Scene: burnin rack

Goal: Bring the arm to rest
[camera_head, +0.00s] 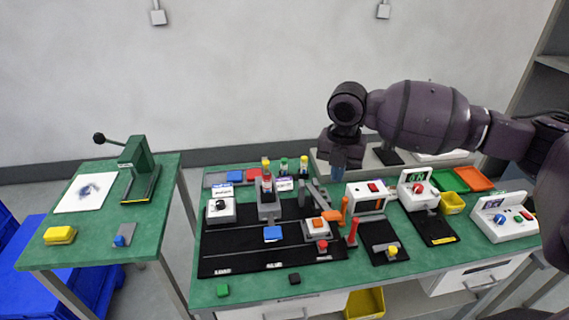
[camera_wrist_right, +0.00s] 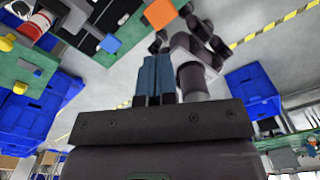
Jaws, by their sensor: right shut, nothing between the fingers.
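My right arm comes in from the right in the head view, dark purple. Its gripper (camera_head: 343,160) points down above the back of the right green table, over the rack equipment. In the right wrist view the two blue fingers (camera_wrist_right: 154,80) are together with nothing between them. An orange patch (camera_wrist_right: 160,12) shows beyond the fingertips, apart from them as far as I can tell. My left gripper is not in the head view.
The right green table (camera_head: 215,292) carries a black mat (camera_head: 215,262), several white instrument boxes, an orange tray (camera_head: 473,178) and a yellow bin (camera_head: 453,203). The left table (camera_head: 40,256) holds a green lever press (camera_head: 138,165) and a yellow block (camera_head: 60,235). Open air surrounds the raised arm.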

